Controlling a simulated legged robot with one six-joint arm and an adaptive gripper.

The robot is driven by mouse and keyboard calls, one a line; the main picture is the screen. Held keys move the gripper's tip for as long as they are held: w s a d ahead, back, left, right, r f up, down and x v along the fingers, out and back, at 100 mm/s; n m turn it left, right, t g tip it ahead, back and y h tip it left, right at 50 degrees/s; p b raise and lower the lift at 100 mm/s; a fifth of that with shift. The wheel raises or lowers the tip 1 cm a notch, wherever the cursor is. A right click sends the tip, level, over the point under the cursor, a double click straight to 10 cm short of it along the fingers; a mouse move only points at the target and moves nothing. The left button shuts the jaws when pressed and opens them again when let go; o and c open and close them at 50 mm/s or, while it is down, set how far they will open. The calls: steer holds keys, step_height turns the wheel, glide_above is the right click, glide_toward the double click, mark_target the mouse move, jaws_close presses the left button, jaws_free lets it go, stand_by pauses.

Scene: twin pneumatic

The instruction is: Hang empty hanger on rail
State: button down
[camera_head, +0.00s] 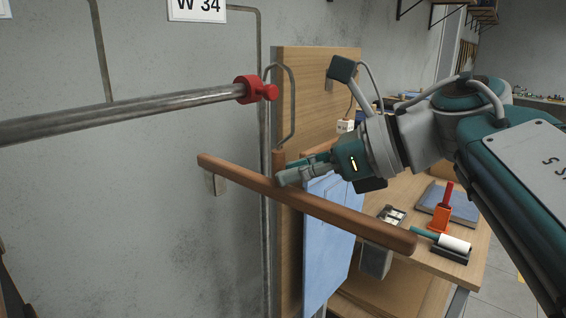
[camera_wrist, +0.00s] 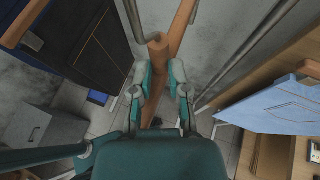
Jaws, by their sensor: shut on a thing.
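The empty hanger (camera_head: 340,215) is a brown wooden bar with a short neck and a thin metal hook (camera_head: 293,90). My gripper (camera_head: 284,176) is shut on the hanger around its neck. The bar tilts down to the right in the head view, with the hook upward. In the wrist view the neck's round end (camera_wrist: 158,42) shows just beyond my fingers. The grey metal rail (camera_head: 130,117) runs in from the left and ends in a red stop (camera_head: 254,90). The hook appears just right of the stop, apart from the rail; their depth gap is unclear.
A wooden panel (camera_head: 312,70) stands behind the hook. A wooden table (camera_head: 460,275) at right holds a lint roller (camera_head: 452,243), an orange holder (camera_head: 440,217) and a blue folded item (camera_head: 462,207).

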steer(key=shift+w+d+r, duration=0.1)
steer(key=shift+w+d, duration=0.4)
glide_toward(225, 163)
steer(key=shift+s+a+f, duration=0.8)
steer(key=shift+s+f, duration=0.1)
steer(key=shift+f, duration=0.1)
steer(key=shift+w, duration=0.6)
steer(key=shift+w+a, duration=0.75)
steer(key=shift+a, duration=0.3)
steer(key=shift+w+a, duration=0.35)
steer(key=shift+a, duration=0.3)
steer(key=shift+w+a, duration=0.6)
steer(key=shift+w, duration=0.15)
steer(key=shift+w+a+f, duration=0.6)
steer(key=shift+a+f, duration=0.15)
steer(key=shift+f, duration=0.1)
steer(key=shift+w+a+f, duration=0.55)
steer(key=shift+a+f, duration=0.15)
steer(key=shift+f, duration=0.15)
steer(key=c, duration=0.5)
jaws_free()
steer(key=shift+c, duration=0.2)
